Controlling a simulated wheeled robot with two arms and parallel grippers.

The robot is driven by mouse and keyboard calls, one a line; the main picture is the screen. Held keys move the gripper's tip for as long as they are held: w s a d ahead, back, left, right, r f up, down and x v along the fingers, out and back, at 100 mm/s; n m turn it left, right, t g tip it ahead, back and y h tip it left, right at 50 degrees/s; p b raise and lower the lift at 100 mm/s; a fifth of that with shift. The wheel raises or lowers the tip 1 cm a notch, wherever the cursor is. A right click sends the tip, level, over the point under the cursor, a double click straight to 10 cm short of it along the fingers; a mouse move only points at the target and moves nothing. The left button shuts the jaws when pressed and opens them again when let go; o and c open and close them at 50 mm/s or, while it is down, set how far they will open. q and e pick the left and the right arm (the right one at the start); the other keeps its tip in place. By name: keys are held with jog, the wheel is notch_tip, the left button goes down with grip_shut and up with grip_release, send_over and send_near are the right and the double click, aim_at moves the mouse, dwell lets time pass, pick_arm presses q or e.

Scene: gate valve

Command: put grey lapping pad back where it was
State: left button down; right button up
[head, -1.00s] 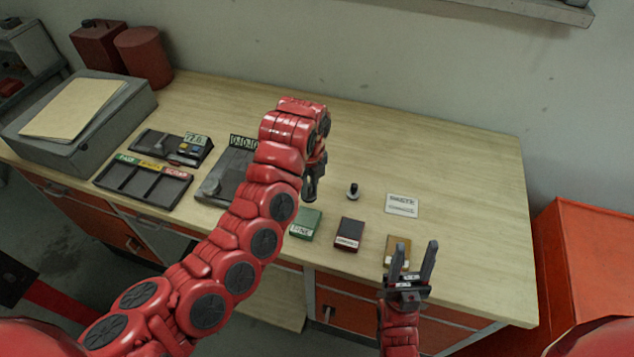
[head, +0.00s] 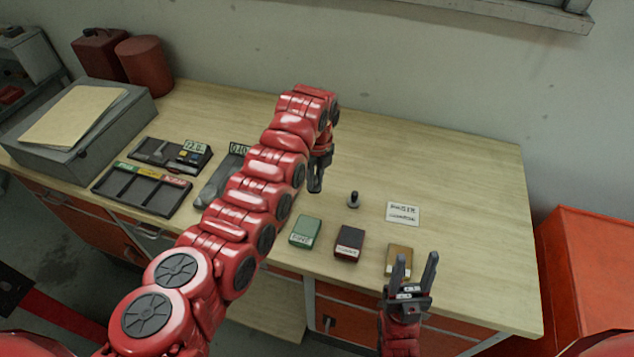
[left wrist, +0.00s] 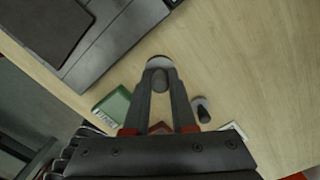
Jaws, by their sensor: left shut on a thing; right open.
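My left gripper (head: 316,188) is shut on a small grey lapping pad. In the left wrist view the pad's grey knob (left wrist: 160,80) is between the fingertips, with a pale round base (left wrist: 158,62) just beyond them. In the head view I cannot make the pad out at the fingertips. The gripper points down over the bench, left of a black-knobbed piece (head: 353,199), which stands upright and also shows in the left wrist view (left wrist: 202,112). I cannot tell whether the held pad touches the bench. My right gripper (head: 415,257) is open and empty at the front edge.
A green block (head: 305,233), a dark red block (head: 349,242) and a tan block (head: 400,258) lie along the front. A white card (head: 403,213) lies behind them. The back right is clear.

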aim_at(317, 182)
pick_arm(q)
jog(key=shift+w+d+r, duration=0.2)
jog(key=shift+w+d, duration=0.15)
jog(key=shift+w, duration=0.3)
jog(key=shift+s+f+p, duration=0.15)
jog(key=shift+f+p, duration=0.5)
jog(key=shift+p, duration=0.25)
jog(key=shift+f+b, duration=0.3)
jog(key=shift+f, duration=0.4)
jog(key=shift+w+a+f, duration=0.1)
jog(key=shift+w+f, duration=0.1)
jog(key=shift+f, duration=0.25)
jog(key=shift+f, duration=0.15)
jog(key=c, duration=0.7)
grip_release()
jog(key=shift+c, duration=0.2)
